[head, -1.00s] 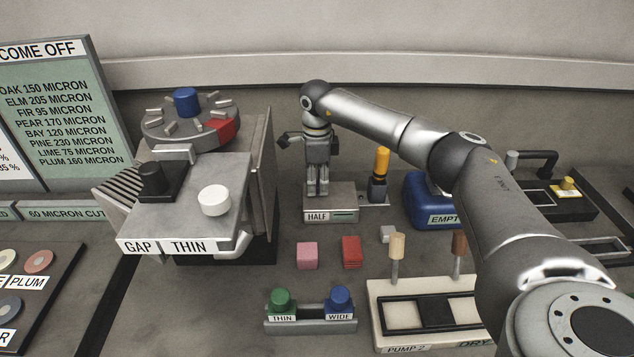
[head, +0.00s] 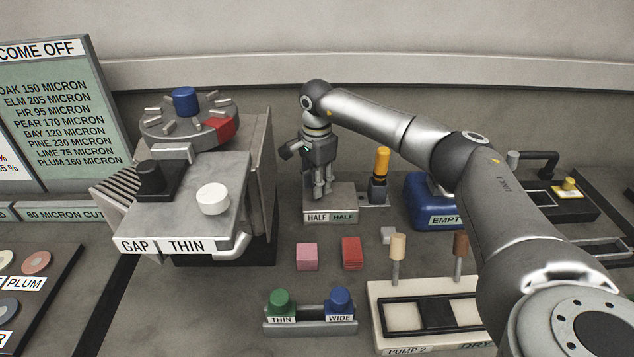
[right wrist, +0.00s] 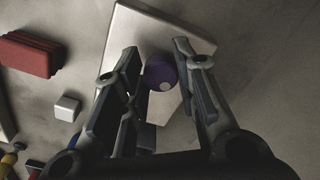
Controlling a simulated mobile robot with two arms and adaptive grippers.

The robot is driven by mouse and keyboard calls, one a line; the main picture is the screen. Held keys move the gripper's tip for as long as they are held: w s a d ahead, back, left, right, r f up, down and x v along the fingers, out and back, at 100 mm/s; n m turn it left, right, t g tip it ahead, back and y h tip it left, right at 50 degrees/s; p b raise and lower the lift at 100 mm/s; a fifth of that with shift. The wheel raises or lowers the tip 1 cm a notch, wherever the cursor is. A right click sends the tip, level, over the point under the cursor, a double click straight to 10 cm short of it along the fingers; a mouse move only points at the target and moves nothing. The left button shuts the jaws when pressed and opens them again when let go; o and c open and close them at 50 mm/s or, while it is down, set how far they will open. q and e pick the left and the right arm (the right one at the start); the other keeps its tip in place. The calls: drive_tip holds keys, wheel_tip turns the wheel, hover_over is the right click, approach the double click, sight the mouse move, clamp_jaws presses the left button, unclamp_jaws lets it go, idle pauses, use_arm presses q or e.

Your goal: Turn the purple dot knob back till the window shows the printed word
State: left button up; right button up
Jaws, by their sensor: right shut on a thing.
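The purple knob (right wrist: 158,72) with a pale dot shows between my fingers in the right wrist view; in the head view my fingers hide it. My right gripper (head: 322,190) points down over the box and is shut on the knob, one finger on each side. My left gripper is not in view.
A yellow-topped handle (head: 381,162) stands right beside the box, with a blue container (head: 425,215) beyond it. Pink (head: 307,257) and red (head: 352,252) blocks lie in front. The grey machine (head: 185,215) stands to the left.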

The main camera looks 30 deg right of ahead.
drive_tip(key=shift+w+r, duration=0.1)
drive_tip(key=shift+r, duration=0.05)
drive_tip(key=o, duration=1)
wheel_tip(320, 180, up, 12)
drive_tip(key=shift+f, duration=0.1)
drive_tip(key=shift+f, duration=0.1)
idle(0.5)
